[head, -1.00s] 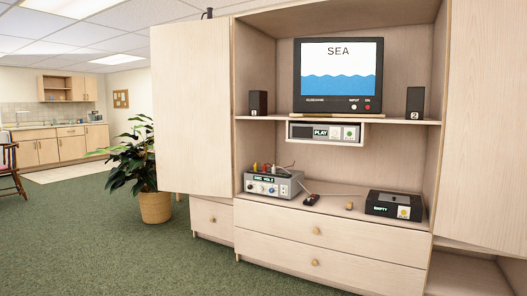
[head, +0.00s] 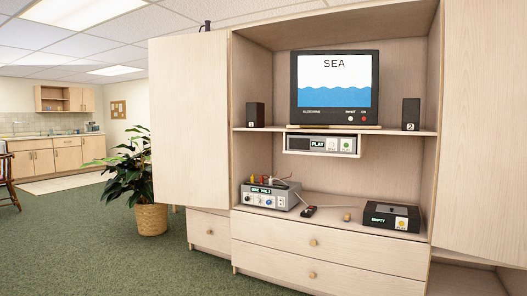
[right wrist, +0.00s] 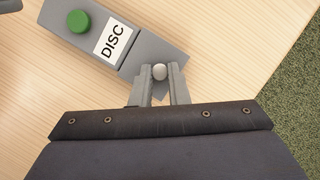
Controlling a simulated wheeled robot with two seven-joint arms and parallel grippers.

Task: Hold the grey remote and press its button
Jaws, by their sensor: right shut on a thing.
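A grey remote (right wrist: 140,48) with a white label reading DISC and a round green button (right wrist: 78,21) shows in the right wrist view, above a pale wood surface. My right gripper (right wrist: 160,85) is shut on the near end of the remote, with a round silver knob between the fingertips. The green button is at the far end, clear of the fingers. Neither gripper shows in the head view, and my left gripper is in no view.
A wooden cabinet (head: 330,226) holds a screen reading SEA (head: 334,85), a PLAY deck (head: 320,145), a grey box with knobs (head: 270,196), a black box reading EMPTY (head: 385,217) and a small dark object (head: 308,211). A potted plant (head: 150,218) stands left. Green carpet (head: 110,262) is clear in front.

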